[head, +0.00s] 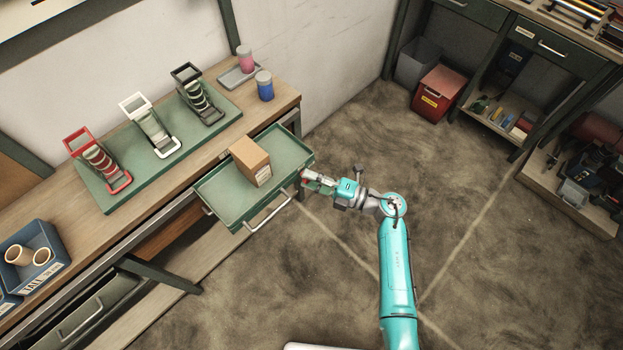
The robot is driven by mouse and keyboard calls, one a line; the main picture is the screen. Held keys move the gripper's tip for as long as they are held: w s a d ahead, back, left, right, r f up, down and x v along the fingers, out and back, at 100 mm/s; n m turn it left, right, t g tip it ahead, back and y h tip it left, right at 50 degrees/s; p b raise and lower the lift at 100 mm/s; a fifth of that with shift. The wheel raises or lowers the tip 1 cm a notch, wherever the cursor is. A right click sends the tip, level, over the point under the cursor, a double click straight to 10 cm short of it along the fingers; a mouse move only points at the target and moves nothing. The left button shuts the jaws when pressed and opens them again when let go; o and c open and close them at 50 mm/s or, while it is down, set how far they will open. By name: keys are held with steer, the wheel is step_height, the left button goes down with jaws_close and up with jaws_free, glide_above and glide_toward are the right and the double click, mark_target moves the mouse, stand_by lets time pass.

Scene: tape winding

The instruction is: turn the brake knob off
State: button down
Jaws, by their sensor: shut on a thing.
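My gripper (312,180) is at the right front corner of the bench, beside the right end of the pulled-out green drawer. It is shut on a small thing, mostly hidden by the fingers. A bit of red shows at the fingertips. I cannot tell for sure whether this is the brake knob, and no knob marking can be read. Three winding stands are on a green board (112,204) on the bench: a red one (97,160), a white one (149,124) and a black one (197,94).
The open drawer (225,216) holds a cardboard box (250,162) and juts out left of my gripper. The bench (62,228) also bears a blue bin (36,258) with rolls, a pink spool (245,59) and a blue spool (264,86). Open floor lies to the right.

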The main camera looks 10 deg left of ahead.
steer(key=shift+n, duration=0.5)
steer(key=c, duration=0.8)
jaws_free()
steer(key=v, duration=1.2)
steer(key=shift+r, duration=0.25)
